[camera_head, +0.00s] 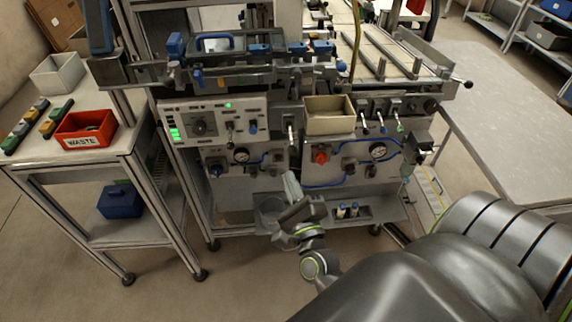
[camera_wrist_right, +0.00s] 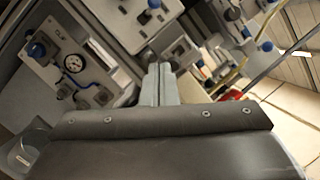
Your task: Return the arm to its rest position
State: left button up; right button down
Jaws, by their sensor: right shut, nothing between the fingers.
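My right arm comes in from the lower right in the head view. Its gripper (camera_head: 292,186) is in front of the machine's lower panel, above the machine's low shelf, pointing up and toward the machine. The right wrist view shows its fingers (camera_wrist_right: 159,84) closed against each other with nothing between them. Machine panels with gauges and knobs are seen behind the fingers. My left gripper is in neither view.
The machine (camera_head: 210,122) with its control panels stands directly ahead. A beige bin (camera_head: 329,122) sits on its front ledge. On the left, a side table holds a red WASTE box (camera_head: 86,142). A grey table (camera_head: 500,130) stands at right. Floor shows at lower left.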

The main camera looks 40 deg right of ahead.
jog(key=shift+s+a, duration=0.15)
jog(key=shift+s, duration=0.15)
dwell(0.4)
jog(key=s+a+f+n+g+y, duration=0.1)
jog(key=s+f+n+g+y, duration=0.3)
jog(key=f, duration=0.7)
jog(key=a+f+n+g, duration=0.1)
jog(key=f+n+g, duration=0.1)
jog(key=f+n, duration=0.7)
jog(key=s+a+f+n+g+y, duration=0.1)
jog(key=s+f+n+g+y, duration=0.15)
jog(key=f, duration=1.05)
jog(key=s+d+f+n+g, duration=0.2)
jog(key=s+f+n+g, duration=0.3)
jog(key=s+f, duration=0.4)
jog(key=s+d+f+n+g, duration=0.1)
jog(key=s+f+n+g, duration=0.4)
jog(key=s, duration=1.3)
notch_tip(320, 180, down, 5)
jog(key=shift+d+r+n+h, duration=0.15)
jog(key=shift+d+n+h, duration=0.25)
jog(key=shift+n, duration=0.85)
